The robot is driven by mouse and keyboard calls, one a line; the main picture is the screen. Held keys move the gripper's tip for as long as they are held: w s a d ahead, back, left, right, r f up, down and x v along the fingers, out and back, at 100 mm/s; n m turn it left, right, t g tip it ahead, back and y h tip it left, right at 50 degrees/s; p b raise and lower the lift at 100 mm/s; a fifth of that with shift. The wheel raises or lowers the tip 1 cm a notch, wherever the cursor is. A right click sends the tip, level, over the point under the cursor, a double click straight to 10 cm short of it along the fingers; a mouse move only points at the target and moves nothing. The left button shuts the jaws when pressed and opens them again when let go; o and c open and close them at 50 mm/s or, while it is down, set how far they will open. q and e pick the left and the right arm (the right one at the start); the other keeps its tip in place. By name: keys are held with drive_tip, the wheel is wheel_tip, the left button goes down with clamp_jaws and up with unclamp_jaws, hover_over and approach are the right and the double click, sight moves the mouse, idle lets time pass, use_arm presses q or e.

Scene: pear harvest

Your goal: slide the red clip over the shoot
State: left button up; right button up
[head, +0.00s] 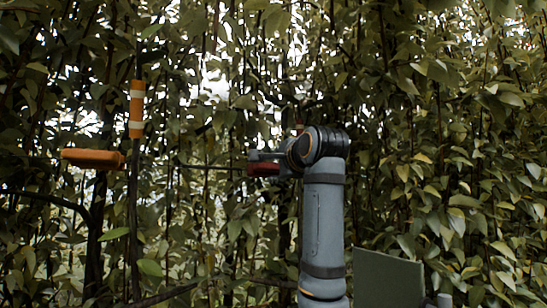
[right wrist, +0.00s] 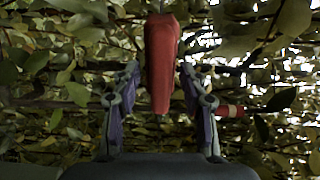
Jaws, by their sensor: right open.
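The red clip (right wrist: 162,62) is long and tapered, and lies between the fingers of my right gripper (right wrist: 160,72) in the right wrist view. The jaws are open, with a visible gap on each side of the clip. In the head view the right gripper (head: 264,157) is seen side-on, pointing left, with the red clip (head: 262,169) at its lower edge. A brown shoot (right wrist: 70,103) runs across the wrist view behind the fingers; a red and white band (right wrist: 229,111) shows beyond the right finger. Whether the clip touches the shoot is hidden. My left gripper is out of view.
An orange clip (head: 93,158) sits against a dark upright stem at left in the head view. Dense leaves and thin branches surround the right gripper. A green panel (head: 387,279) stands at lower right.

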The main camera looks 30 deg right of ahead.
drive_tip(key=shift+w, duration=0.6)
